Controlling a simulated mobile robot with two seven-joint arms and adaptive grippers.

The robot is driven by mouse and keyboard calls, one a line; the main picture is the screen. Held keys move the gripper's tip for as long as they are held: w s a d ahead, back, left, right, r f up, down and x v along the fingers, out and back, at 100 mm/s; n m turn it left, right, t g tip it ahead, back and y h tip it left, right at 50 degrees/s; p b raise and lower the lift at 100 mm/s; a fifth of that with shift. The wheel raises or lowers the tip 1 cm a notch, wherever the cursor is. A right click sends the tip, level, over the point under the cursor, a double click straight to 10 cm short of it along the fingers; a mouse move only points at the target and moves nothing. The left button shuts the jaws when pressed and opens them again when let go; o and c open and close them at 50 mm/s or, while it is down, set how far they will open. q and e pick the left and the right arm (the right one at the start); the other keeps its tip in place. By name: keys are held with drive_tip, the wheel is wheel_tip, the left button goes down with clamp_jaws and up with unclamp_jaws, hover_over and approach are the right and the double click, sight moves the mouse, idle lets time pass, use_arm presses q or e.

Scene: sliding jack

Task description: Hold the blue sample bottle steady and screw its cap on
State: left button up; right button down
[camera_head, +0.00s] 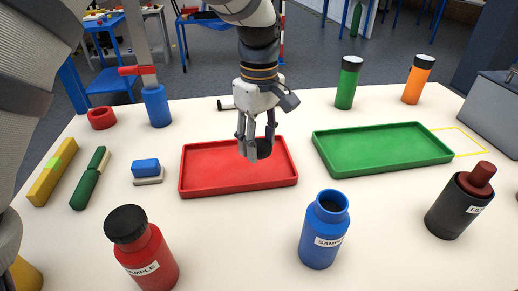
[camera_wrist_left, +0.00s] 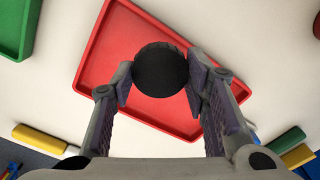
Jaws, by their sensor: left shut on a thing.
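The blue sample bottle (camera_head: 319,250) stands upright and uncapped on the table near the front, its dark round mouth facing up. Its white label reads SAMPLE. My left gripper (camera_head: 255,143) is over the red tray (camera_head: 213,178), apart from the bottle, behind it and to its left. It is shut on a black cap (camera_head: 264,148). In the left wrist view the round black cap (camera_wrist_left: 161,70) sits between both fingertips with the red tray below it. The bottle does not show in the left wrist view. My right gripper is not seen.
A red capped bottle (camera_head: 152,260) stands front left, and a dark bottle with a red stopper (camera_head: 452,210) front right. A green tray (camera_head: 380,150) lies right of the red one. Green (camera_head: 346,85) and orange (camera_head: 417,82) bottles stand behind. Table between trays and blue bottle is clear.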

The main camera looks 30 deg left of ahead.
use_arm(q)
drive_tip(key=s+d+r, duration=0.3)
drive_tip(key=s+r, duration=0.2)
drive_tip(key=s, duration=0.4)
drive_tip(key=shift+s+r+p, duration=0.15)
drive_tip(key=shift+s+p, duration=0.1)
drive_tip(key=shift+p, duration=0.15)
